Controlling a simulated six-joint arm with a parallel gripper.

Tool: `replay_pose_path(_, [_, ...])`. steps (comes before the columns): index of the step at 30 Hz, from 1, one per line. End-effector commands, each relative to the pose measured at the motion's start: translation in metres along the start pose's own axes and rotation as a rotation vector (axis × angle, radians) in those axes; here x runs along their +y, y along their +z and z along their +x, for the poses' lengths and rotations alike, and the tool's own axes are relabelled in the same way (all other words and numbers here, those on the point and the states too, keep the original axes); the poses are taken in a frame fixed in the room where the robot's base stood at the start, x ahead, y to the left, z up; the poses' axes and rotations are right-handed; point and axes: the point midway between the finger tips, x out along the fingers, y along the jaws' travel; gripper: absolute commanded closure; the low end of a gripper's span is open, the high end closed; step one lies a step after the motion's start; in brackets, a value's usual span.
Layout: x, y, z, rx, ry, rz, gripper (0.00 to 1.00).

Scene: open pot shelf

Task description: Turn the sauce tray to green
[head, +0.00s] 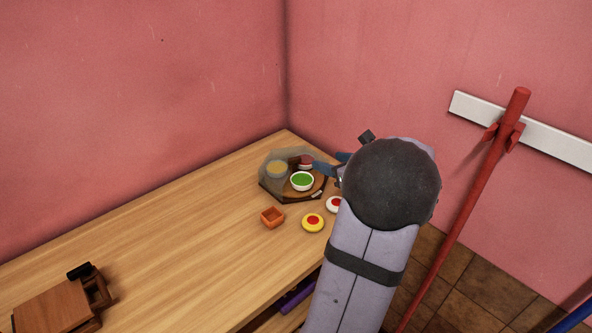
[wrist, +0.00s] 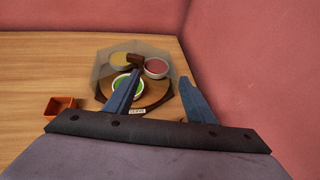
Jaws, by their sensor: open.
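The sauce tray (head: 311,192) is a round brown turntable at the far corner of the table; it also shows in the wrist view (wrist: 154,101). It carries a green sauce bowl (head: 302,181), a yellow one (head: 277,169) and a red one (wrist: 156,67). A dark brown knob (wrist: 134,60) stands among the bowls. A translucent grey cover (wrist: 105,70) encloses the left and back part. The green bowl is at the front, near a small white label (wrist: 137,111). My gripper (wrist: 160,74) is open over the tray; its left finger partly hides the green bowl. Contact cannot be told.
An orange square box (head: 272,218) and a yellow-and-red round piece (head: 313,222) lie in front of the tray. A white-and-red round piece (head: 334,204) is beside my arm. A wooden object (head: 60,305) stands at the left. The table's middle is clear. Pink walls rise behind.

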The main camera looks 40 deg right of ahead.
Motion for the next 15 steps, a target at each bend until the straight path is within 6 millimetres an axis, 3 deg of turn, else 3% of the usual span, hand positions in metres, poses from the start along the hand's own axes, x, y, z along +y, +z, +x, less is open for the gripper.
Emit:
replay_pose_path(1, [0.007,-0.013,0.012,-0.033,-0.004,-0.001,0.50])
replay_pose_path(15, [0.051,-0.021,0.044,-0.339,-0.073,0.019,0.50])
